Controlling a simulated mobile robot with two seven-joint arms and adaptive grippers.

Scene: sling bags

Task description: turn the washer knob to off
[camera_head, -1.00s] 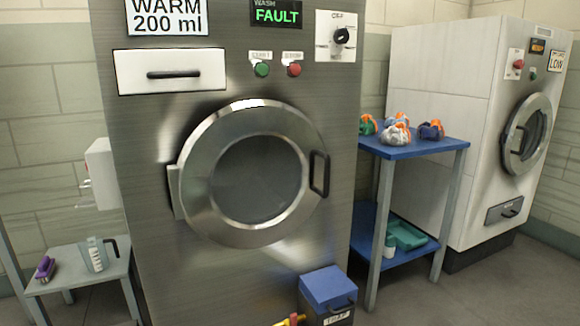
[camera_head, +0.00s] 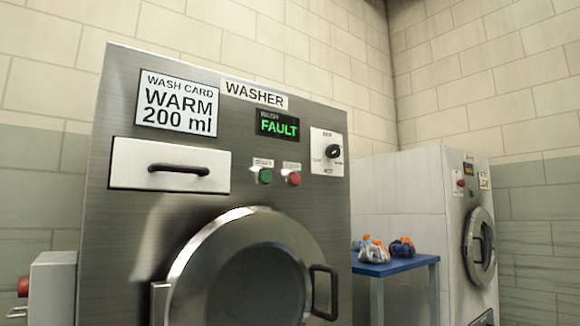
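The washer (camera_head: 150,240) is a tall brushed-metal machine in the middle left, with its round door (camera_head: 262,285) shut. The washer knob (camera_head: 333,152) is a small black dial on a white plate (camera_head: 323,168) at the upper right of its front. The plate's lettering is too small to read surely, so I cannot tell the knob's exact setting. A display (camera_head: 277,126) left of the knob reads FAULT in green. Neither of my grippers is in view.
A green button (camera_head: 265,176) and a red button (camera_head: 293,179) sit left of the knob. A drawer (camera_head: 125,165) is at upper left. A blue table (camera_head: 395,269) with several colourful bundles and a white machine (camera_head: 400,185) stand at right.

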